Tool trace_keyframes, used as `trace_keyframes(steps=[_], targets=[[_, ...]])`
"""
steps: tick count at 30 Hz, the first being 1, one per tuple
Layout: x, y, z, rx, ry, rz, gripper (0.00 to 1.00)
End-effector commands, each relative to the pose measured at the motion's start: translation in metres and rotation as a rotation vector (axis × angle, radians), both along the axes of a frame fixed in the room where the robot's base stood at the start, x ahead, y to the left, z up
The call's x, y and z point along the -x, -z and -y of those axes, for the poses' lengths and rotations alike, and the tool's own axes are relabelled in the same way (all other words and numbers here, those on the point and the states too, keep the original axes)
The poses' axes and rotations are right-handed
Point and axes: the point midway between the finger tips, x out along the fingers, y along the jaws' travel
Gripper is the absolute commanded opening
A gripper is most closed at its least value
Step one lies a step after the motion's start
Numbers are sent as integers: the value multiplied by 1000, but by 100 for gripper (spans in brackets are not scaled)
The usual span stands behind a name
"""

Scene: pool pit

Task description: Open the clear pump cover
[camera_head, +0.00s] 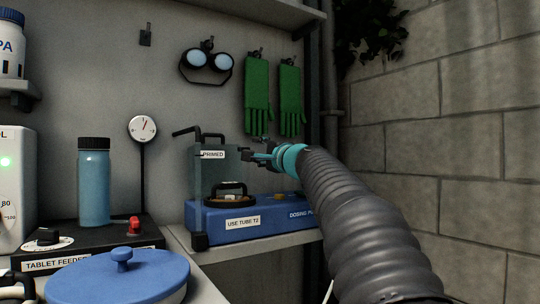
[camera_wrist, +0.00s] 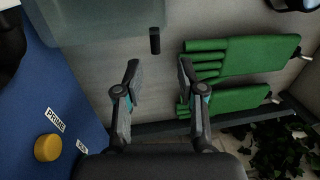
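Green gloves (camera_head: 257,95) and goggles (camera_head: 207,62) hang on the wall behind. A tablet feeder (camera_head: 85,262) with a blue bottle (camera_head: 94,188) stands at left, with a blue lid (camera_head: 120,275) in front. A block wall (camera_head: 450,150) closes the right side.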

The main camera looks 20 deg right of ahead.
Motion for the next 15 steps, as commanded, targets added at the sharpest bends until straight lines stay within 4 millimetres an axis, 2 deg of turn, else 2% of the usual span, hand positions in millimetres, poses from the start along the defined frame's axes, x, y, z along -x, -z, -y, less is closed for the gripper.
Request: trace_keyframes(steps=[3,7,15], targets=[[22,3,5,0,2,0,39],[41,6,8,0,2,0,39],[59,9,12,-1,0,-1,39]])
